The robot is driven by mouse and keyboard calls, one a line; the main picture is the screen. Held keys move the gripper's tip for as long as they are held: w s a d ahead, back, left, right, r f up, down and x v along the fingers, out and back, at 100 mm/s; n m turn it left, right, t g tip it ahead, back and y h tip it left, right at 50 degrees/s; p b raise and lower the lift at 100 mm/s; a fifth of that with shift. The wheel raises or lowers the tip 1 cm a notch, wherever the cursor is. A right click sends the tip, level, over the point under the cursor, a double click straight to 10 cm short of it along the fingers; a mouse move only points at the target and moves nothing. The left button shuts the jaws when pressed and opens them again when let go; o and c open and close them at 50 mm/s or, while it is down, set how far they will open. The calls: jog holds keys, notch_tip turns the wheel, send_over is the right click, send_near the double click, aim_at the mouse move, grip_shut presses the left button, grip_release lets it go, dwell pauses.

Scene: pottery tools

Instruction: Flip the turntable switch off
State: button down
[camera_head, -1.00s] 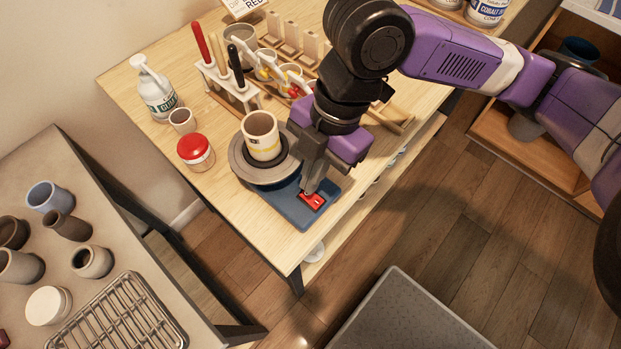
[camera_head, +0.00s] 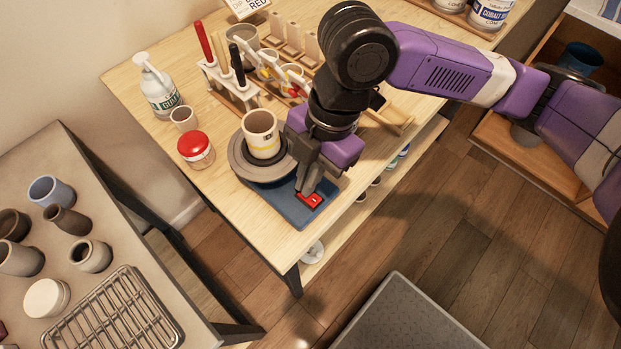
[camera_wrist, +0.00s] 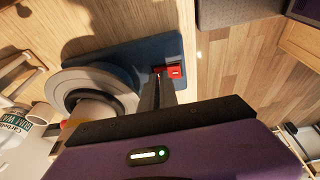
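The turntable (camera_head: 252,167) has a grey round disc on a blue base (camera_head: 286,212) at the table's front corner. A cream cup (camera_head: 261,134) stands upright on the disc. The red switch (camera_head: 314,200) is on the right part of the base; it also shows in the wrist view (camera_wrist: 175,71). My gripper (camera_head: 301,193) points down at the switch, its fingertips (camera_wrist: 157,72) right beside or touching it. The fingers look closed together with nothing between them. They hide part of the switch, and I cannot tell which way it is set.
A red-lidded jar (camera_head: 196,150) and a small cup (camera_head: 183,119) stand left of the turntable. A second table (camera_head: 118,243) with pots and a wire rack is at lower left.

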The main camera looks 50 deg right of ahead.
jog(key=shift+s+r, duration=0.15)
jog(key=shift+s, duration=0.75)
